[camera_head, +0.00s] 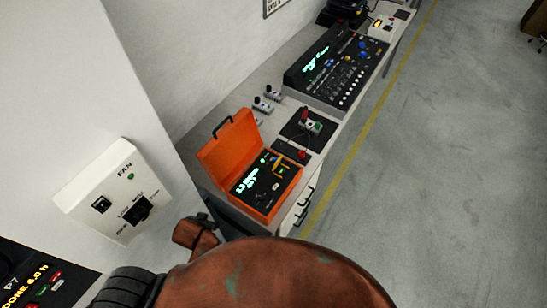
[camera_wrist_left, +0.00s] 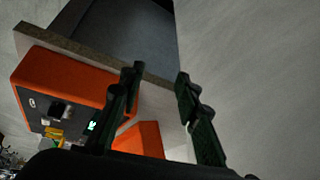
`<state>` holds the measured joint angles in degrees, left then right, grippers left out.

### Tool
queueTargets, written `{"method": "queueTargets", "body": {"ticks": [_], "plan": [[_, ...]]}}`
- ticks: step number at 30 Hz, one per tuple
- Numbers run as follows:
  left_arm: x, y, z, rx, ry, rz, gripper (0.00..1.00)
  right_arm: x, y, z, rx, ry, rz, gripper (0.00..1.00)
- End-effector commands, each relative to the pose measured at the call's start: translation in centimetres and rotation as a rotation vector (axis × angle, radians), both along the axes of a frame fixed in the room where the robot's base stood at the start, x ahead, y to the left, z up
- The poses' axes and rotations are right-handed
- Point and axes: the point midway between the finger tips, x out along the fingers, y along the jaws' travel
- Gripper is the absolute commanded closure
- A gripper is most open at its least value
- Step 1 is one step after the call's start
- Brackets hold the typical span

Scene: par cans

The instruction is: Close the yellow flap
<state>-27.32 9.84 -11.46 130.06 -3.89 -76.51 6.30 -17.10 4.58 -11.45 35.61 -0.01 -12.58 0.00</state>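An orange case (camera_head: 265,208) stands on the bench with its lid (camera_head: 230,146) raised. A small yellow flap (camera_head: 281,164) shows on the dark panel inside the case; it looks raised, but its exact angle is too small to tell. In the left wrist view the orange case (camera_wrist_left: 62,82) is at the left, with a yellow piece (camera_wrist_left: 54,133) near its lower edge, probably the flap. My left gripper (camera_wrist_left: 159,79) is open, with nothing between its fingers, to the right of the case and apart from the flap. My right gripper is not in view.
A small box with a red part (camera_head: 310,124) and a large mixer console (camera_head: 335,65) stand farther back on the bench. A white FAN box (camera_head: 115,190) is on the wall at left. Grey floor (camera_head: 450,150) lies clear at right.

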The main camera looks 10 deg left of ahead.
Motion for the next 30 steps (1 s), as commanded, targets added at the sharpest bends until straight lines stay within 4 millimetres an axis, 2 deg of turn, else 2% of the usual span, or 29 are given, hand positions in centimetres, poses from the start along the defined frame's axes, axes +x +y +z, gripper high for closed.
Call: {"method": "queueTargets", "body": {"ticks": [1, 3, 11, 18, 21, 24, 30], "plan": [[1.9, -0.5, 1.2, 0.008, -0.045, -0.010, 0.70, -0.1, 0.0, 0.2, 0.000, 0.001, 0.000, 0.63], [4.5, -1.3, 2.3, 0.015, -0.115, -0.021, 0.70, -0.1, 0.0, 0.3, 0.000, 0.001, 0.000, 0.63], [14.3, -5.9, 5.3, 0.019, -0.374, -0.106, 0.70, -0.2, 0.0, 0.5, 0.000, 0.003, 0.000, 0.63], [22.1, -12.7, 7.4, -0.020, -0.608, -0.279, 0.70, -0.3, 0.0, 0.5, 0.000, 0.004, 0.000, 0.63], [24.0, -15.3, 7.9, -0.044, -0.675, -0.364, 0.70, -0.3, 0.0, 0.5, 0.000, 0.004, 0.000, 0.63], [24.8, -16.9, 8.0, -0.064, -0.708, -0.412, 0.70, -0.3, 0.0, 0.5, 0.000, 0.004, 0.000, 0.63], [26.5, -18.0, 7.5, -0.073, -0.720, -0.431, 0.70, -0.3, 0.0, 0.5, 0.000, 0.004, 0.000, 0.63]]}}
